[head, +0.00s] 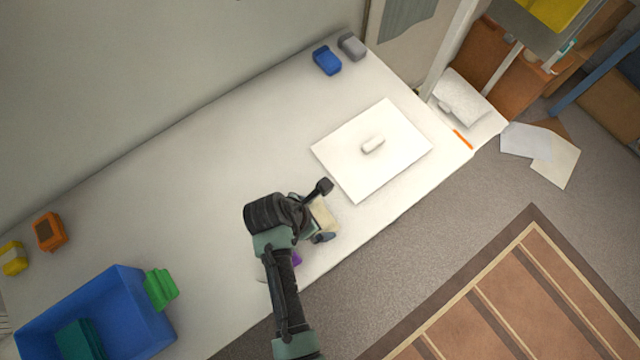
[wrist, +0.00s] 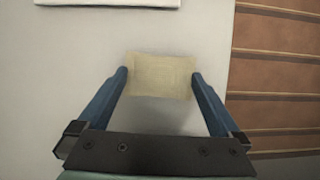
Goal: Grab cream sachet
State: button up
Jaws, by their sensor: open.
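The cream sachet (wrist: 162,76) is a flat, pale yellowish rectangle lying on the white table. In the wrist view it sits between and slightly beyond the two blue fingertips of my gripper (wrist: 160,80), which is open. In the head view the sachet (head: 322,216) shows in part beside my gripper (head: 319,222), near the table's front edge. My arm hides part of it there. I cannot tell how high the fingertips are above the table.
A white board (head: 345,162) with a small whitish object (head: 373,145) lies to the right. A purple item (head: 296,258) is partly hidden by my arm. A blue crate (head: 150,325) and green item (head: 161,289) are at left. Blue (head: 327,60) and grey (head: 352,46) items lie at the back.

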jog(key=c, duration=1.2)
